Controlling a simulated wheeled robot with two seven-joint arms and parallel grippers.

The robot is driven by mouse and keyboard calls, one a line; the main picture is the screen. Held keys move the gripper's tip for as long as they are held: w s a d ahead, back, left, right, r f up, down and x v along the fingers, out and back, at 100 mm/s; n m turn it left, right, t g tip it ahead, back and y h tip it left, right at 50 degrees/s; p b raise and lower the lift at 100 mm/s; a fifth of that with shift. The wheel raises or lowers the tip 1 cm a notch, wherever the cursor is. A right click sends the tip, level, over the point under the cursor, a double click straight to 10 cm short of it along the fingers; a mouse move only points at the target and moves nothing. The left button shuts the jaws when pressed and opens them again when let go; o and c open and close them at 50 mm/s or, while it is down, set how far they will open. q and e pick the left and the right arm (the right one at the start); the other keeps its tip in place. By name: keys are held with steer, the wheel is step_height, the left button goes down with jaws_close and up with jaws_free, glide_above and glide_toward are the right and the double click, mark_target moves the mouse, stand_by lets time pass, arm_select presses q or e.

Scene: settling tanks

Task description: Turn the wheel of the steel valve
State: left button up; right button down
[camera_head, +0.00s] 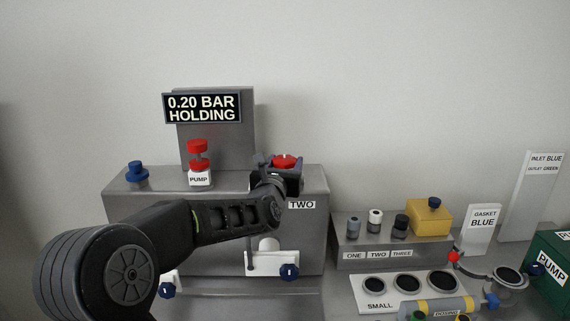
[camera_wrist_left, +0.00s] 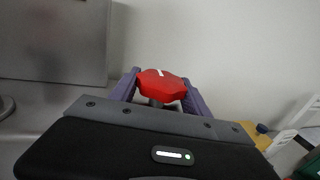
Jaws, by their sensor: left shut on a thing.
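A red wheel (camera_head: 285,161) stands on top of the grey cabinet, above the label TWO (camera_head: 302,205). In the left wrist view the red wheel (camera_wrist_left: 160,86) has a small white mark on its top and a grey stem below it. My left gripper (camera_head: 280,168) reaches it from the front, its two purple fingers on either side of the wheel and shut on it. The steel of the valve body is mostly hidden behind my gripper. My right gripper is not in view.
The display (camera_head: 202,108) reads 0.20 BAR HOLDING. A red-topped PUMP knob (camera_head: 199,150) and a blue knob (camera_head: 137,170) stand on the cabinet left of my gripper. A yellow block (camera_head: 430,219) and a white SMALL tray (camera_head: 372,307) are to the right.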

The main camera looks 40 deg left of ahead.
arm_select(q)
steer(key=c, duration=0.7)
